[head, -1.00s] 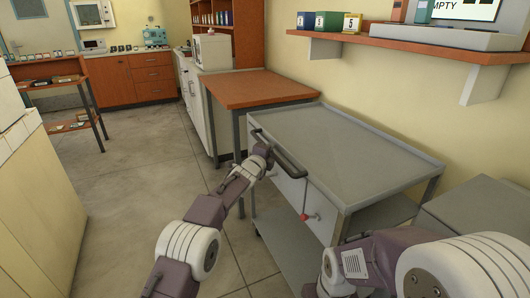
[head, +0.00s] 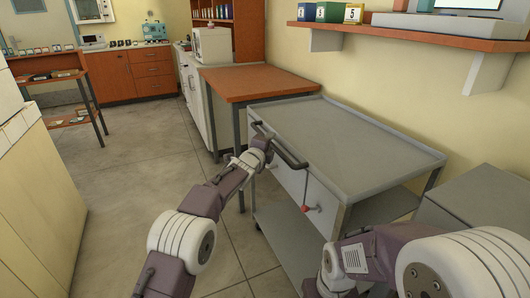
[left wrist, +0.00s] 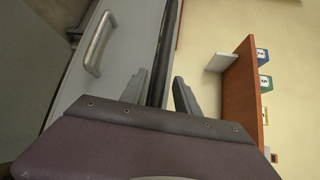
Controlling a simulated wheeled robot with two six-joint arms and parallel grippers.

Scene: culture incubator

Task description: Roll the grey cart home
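The grey cart (head: 345,150) stands along the right wall, with a flat rimmed top, drawer fronts and a lower shelf (head: 285,240). Its dark bar handle (head: 285,152) runs along the side facing me. My left gripper (head: 266,138) is at the handle's far part. In the left wrist view, the dark handle (left wrist: 165,55) passes between the two fingers (left wrist: 160,92). A gap shows between the handle and the right finger, so the gripper looks open around it. My right arm shows at lower right in the head view, but its gripper is out of sight.
An orange-topped table (head: 255,82) stands just beyond the cart. A grey box-like unit (head: 480,215) is close at the cart's near end. A wall shelf (head: 430,32) overhangs the right side. Open floor (head: 135,185) lies to the left, bounded by a pale cabinet (head: 40,200).

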